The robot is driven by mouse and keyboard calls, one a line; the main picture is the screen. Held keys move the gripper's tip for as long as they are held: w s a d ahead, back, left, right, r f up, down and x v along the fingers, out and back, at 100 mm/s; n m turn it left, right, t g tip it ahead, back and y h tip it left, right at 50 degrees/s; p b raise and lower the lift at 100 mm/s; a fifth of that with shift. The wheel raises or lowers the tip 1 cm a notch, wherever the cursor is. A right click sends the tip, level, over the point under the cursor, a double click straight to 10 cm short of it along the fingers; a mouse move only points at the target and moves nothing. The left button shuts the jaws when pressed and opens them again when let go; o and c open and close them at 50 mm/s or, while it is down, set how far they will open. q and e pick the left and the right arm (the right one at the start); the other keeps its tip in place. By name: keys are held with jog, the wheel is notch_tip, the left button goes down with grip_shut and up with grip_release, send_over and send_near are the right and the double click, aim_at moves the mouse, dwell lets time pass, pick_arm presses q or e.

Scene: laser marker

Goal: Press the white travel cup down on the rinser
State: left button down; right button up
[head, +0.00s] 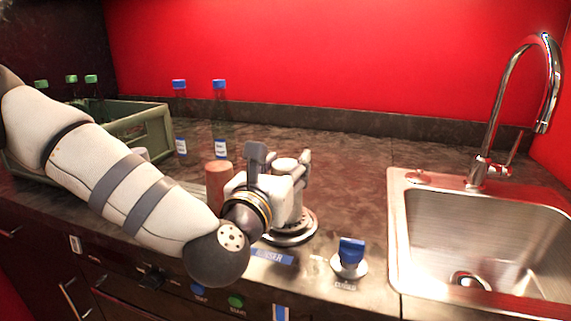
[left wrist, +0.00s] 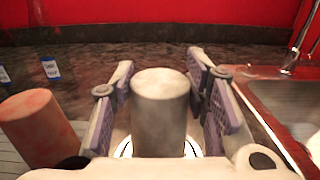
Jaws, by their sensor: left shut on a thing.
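The white travel cup (head: 284,164) stands upright over the round metal rinser (head: 290,239), whose label plate lies in front of it. My left gripper (head: 281,168) is shut on the cup, with one finger on each side. In the left wrist view the cup (left wrist: 160,115) is between the finger pads of the left gripper (left wrist: 163,100), and the pale rinser ring (left wrist: 123,149) shows below it. The cup's lower edge is partly hidden, so I cannot tell whether it touches the rinser. My right gripper is not in view.
A reddish-brown cup (head: 219,178) stands just left of my gripper. A blue-topped knob (head: 351,252) is right of the rinser, then the sink (head: 398,240) with its tall faucet (head: 502,95). Bottles with blue caps (head: 220,120) and a green crate (head: 140,125) are behind.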

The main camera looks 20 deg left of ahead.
pick_arm(q)
jog(key=shift+f, duration=0.7)
dwell(0.9)
jog(key=shift+r+p, duration=0.35)
jog(key=shift+r, duration=4.25)
